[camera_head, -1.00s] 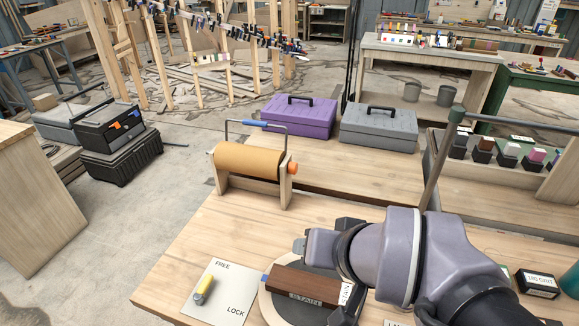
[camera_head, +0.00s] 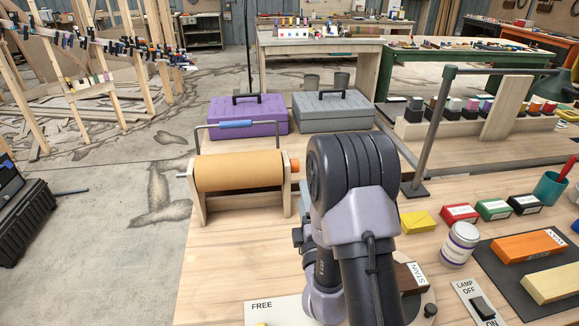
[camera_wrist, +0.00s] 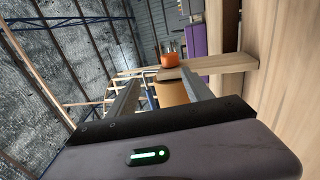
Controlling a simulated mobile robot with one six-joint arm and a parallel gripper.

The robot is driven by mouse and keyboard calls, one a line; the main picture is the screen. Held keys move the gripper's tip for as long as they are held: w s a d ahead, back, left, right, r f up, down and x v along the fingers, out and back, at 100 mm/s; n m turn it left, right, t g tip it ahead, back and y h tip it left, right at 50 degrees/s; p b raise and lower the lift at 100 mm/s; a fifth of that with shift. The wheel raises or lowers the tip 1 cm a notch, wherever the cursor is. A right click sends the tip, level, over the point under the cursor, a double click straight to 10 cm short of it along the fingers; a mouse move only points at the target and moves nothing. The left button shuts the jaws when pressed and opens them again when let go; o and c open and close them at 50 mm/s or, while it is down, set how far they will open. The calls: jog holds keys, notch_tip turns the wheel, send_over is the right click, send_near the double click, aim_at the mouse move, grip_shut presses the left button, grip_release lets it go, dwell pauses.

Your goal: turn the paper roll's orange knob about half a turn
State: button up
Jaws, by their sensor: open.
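The paper roll (camera_head: 238,173) is tan and lies level in a wooden stand on the bench, left of my arm. Its orange knob (camera_head: 295,165) sits at the right end, close beside my arm's dark joint. In the wrist view the knob (camera_wrist: 168,60) shows ahead, near the gap between the fingertips, with the stand's wood and part of the roll (camera_wrist: 172,93) behind the fingers. My gripper (camera_wrist: 160,80) is open and apart from the knob, with nothing between its fingers. In the head view my arm mostly hides the gripper.
A purple toolbox (camera_head: 247,116) and a grey toolbox (camera_head: 333,111) stand behind the roll. A grey metal post (camera_head: 432,130) rises to the right.

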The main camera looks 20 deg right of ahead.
aim_at(297, 170)
jog(key=x, duration=0.4)
jog(key=f+x, duration=0.1)
jog(key=x, duration=0.3)
jog(key=f+x, duration=0.1)
jog(key=x, duration=0.4)
jog(key=shift+w+d+f, duration=0.1)
jog(key=shift+w+f, duration=0.1)
jog(key=shift+w+d+r, duration=0.1)
jog(key=shift+w+r, duration=0.05)
jog(key=shift+w, duration=0.35)
jog(key=shift+c, duration=0.5)
grip_shut()
jog(key=shift+r, duration=0.1)
jog(key=shift+r+p, duration=0.1)
jog(key=shift+p, duration=0.35)
